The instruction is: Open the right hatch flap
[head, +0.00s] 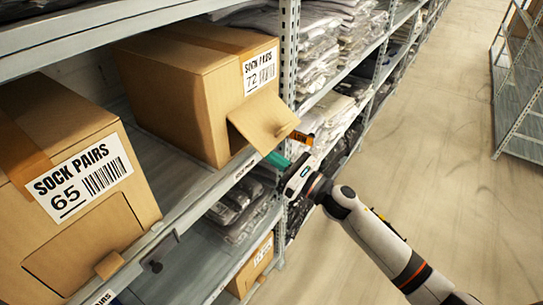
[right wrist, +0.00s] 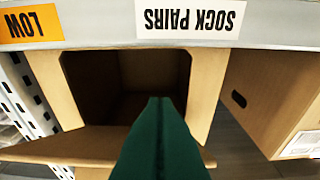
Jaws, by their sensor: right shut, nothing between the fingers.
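The right box (head: 180,75), marked SOCK PAIRS 72, stands on the shelf. Its hatch flap (head: 265,122) sticks outward from the front, with a dark opening beneath it. The opening (right wrist: 125,85) shows in the right wrist view, where the printing is upside down; the flap (right wrist: 70,147) lies along the bottom there. My right gripper (head: 276,159) is shut and empty, its green fingertips (right wrist: 157,105) just below the flap in front of the opening. Whether they touch the flap is unclear. My left gripper is not in view.
The left box (head: 100,240), marked SOCK PAIRS 65, has its front flap closed. The shelf edge (head: 215,205) runs below both boxes, and an upright post (head: 289,50) stands right of the right box. Bagged clothes (head: 320,45) fill shelves beyond. The aisle floor (head: 440,130) is clear.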

